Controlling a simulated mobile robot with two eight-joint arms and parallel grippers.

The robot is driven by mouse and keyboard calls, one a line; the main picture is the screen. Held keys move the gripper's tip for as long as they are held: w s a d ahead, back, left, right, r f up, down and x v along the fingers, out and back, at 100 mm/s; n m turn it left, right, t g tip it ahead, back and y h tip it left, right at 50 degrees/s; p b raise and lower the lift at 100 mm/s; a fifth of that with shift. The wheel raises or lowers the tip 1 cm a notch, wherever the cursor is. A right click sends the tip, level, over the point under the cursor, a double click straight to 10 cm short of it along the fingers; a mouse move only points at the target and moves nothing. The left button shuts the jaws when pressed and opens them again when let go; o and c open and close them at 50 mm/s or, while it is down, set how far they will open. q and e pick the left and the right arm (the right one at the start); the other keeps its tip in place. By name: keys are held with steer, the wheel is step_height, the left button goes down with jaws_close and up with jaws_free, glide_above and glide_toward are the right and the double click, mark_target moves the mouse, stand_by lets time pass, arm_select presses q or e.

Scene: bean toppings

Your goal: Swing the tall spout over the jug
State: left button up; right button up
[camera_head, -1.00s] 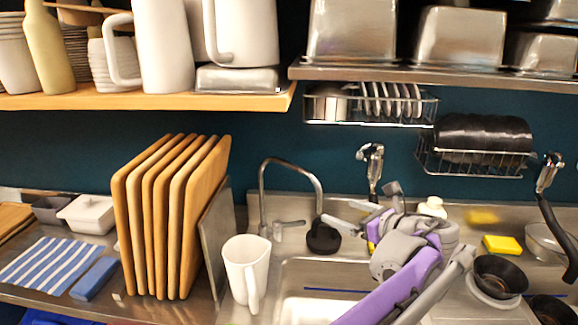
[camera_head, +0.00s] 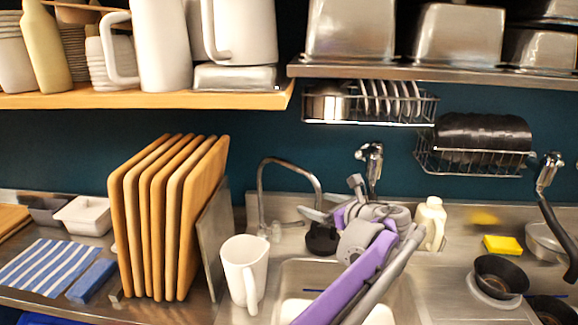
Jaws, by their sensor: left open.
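The tall spout (camera_head: 290,162) is a thin metal arch behind the sink, its free end curving down on the right. The white jug (camera_head: 243,272) stands upright on the counter at the sink's left edge, in front of and left of the spout, handle toward me. The spout's outlet is right of the jug, not above it. My left gripper (camera_head: 312,213), on a grey and purple arm, is open at the spout's hanging end. Whether it touches the spout I cannot tell. The faucet's lever and lower right side are partly hidden by the gripper. My right gripper is out of view.
Wooden boards (camera_head: 165,220) stand left of the jug. A black round object (camera_head: 321,240) sits behind the sink (camera_head: 285,290). A cream bottle (camera_head: 430,222), a yellow sponge (camera_head: 502,245) and black bowls (camera_head: 500,275) are on the right. A wire rack (camera_head: 370,108) hangs above.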

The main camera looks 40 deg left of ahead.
arm_select(q)
steer(key=s+a, duration=0.3)
steer(key=s, duration=0.7)
steer(key=shift+s+a+b, duration=0.2)
steer(key=shift+a+b, duration=0.1)
steer(key=shift+a, duration=0.05)
stand_by(0.6)
steer(key=s+a, duration=0.7)
steer(key=s, duration=0.1)
steer(key=shift+s+p, duration=0.2)
steer(key=shift+p, duration=0.25)
stand_by(0.7)
